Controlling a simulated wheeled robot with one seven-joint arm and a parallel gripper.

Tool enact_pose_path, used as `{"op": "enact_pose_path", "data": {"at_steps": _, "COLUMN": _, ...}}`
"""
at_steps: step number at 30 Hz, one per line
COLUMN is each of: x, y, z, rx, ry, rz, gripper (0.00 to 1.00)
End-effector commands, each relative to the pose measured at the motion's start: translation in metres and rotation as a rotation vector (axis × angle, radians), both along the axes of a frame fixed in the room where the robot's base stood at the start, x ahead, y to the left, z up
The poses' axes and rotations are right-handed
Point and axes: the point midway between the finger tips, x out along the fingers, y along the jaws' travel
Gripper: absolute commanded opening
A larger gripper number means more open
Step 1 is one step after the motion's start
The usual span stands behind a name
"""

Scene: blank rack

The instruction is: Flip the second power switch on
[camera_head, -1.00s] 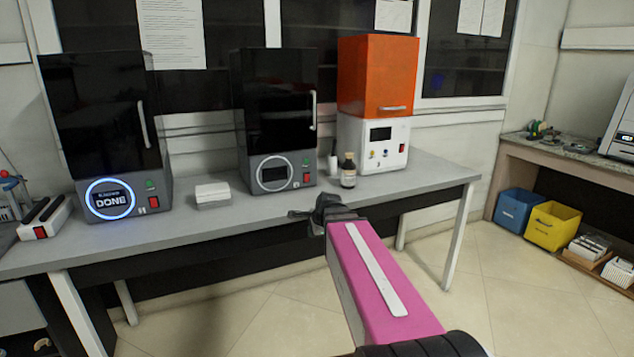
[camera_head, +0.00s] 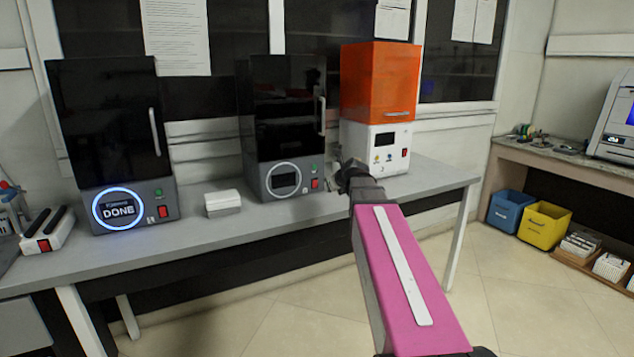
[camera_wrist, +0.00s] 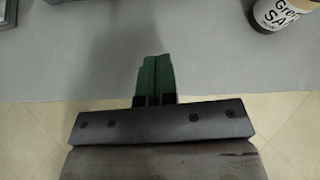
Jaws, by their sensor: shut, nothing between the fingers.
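Red power switches show on several devices along the bench in the head view. One is on the left black-and-grey printer (camera_head: 163,211), whose ringed screen is lit blue and reads DONE. Another red switch (camera_head: 315,183) is on the middle black-and-grey printer (camera_head: 283,178), whose round screen is dark. A third red switch (camera_head: 404,152) is on the white base of the orange-topped machine (camera_head: 375,140). My gripper (camera_head: 349,172) is over the bench, to the right of the middle printer and apart from its switch. Its green fingertips (camera_wrist: 156,76) are together and empty in the wrist view.
A white block (camera_head: 222,203) sits between the printers. A white device with a red switch (camera_head: 45,235) is at the far left.

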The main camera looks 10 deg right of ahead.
Motion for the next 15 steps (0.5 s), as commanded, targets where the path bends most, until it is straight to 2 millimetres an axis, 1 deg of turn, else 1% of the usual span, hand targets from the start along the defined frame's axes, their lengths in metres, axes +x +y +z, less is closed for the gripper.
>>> {"op": "enact_pose_path", "data": {"at_steps": 1, "x": 0.0025, "y": -0.0015, "z": 0.0057, "rx": 0.028, "ry": -0.004, "rz": -0.021, "gripper": 0.00}}
{"op": "enact_pose_path", "data": {"at_steps": 5, "x": 0.0048, "y": -0.0028, "z": 0.0127, "rx": 0.074, "ry": -0.007, "rz": -0.053, "gripper": 0.00}}
{"op": "enact_pose_path", "data": {"at_steps": 15, "x": 0.0050, "y": -0.0029, "z": 0.0136, "rx": 0.082, "ry": -0.006, "rz": -0.058, "gripper": 0.00}}
